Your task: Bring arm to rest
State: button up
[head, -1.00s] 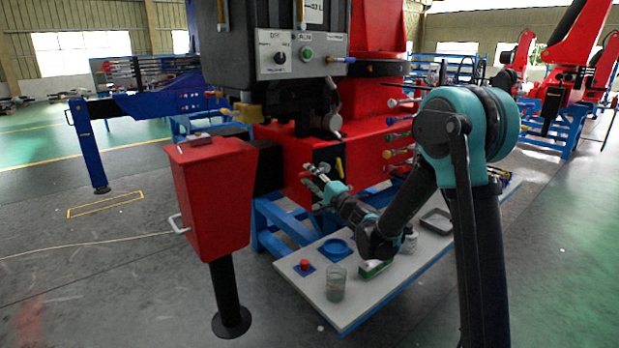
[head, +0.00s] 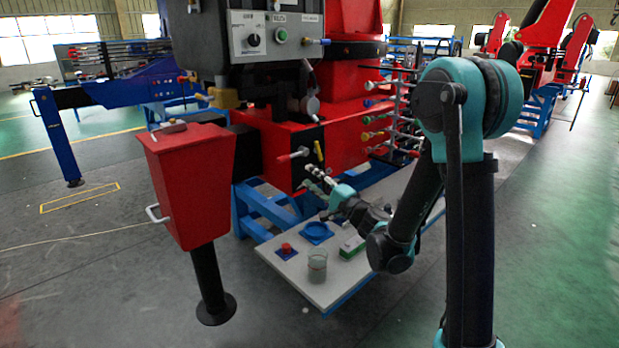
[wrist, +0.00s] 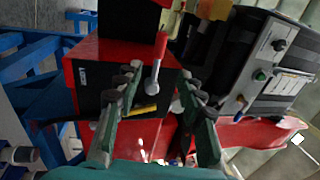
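My gripper (head: 314,177) is in front of the red crane base (head: 262,150), above the work table (head: 290,266). In the wrist view my gripper (wrist: 155,92) has its two fingers apart with nothing held between them. A lever with a red grip (wrist: 158,62) shows beyond and between the fingers, on the dark panel. In the head view the lever (head: 293,155) is just up and left of my fingertips, and a gap seems to lie between them. A yellow handle (head: 318,151) is beside it.
On the table are a red button (head: 286,248), a glass jar (head: 317,266), a blue ring (head: 316,232) and a green-and-white box (head: 352,245). A red outrigger box (head: 190,190) stands left. Coloured levers (head: 376,135) are to the right. Open floor lies at front left.

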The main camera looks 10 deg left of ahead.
jog(key=s+d+f+n+g+h, duration=0.2)
jog(key=s+d+f+h, duration=0.3)
jog(key=s+d, duration=0.3)
jog(key=s+d+f+n+g+h, duration=0.3)
jog(key=s+d+f+h, duration=0.2)
jog(key=d, duration=0.8)
jog(key=s+d+f+n+g+h, duration=0.2)
jog(key=s+d+f+h, duration=0.4)
jog(key=s+d+f, duration=0.3)
jog(key=s+d+g, duration=0.1)
jog(key=s+d, duration=0.1)
jog(key=s, duration=0.1)
jog(key=shift+s+d+f+n, duration=0.15)
jog(key=shift+d+f+n, duration=0.05)
jog(key=shift+n, duration=0.2)
jog(key=shift+a, duration=0.1)
jog(key=shift+c, duration=0.6)
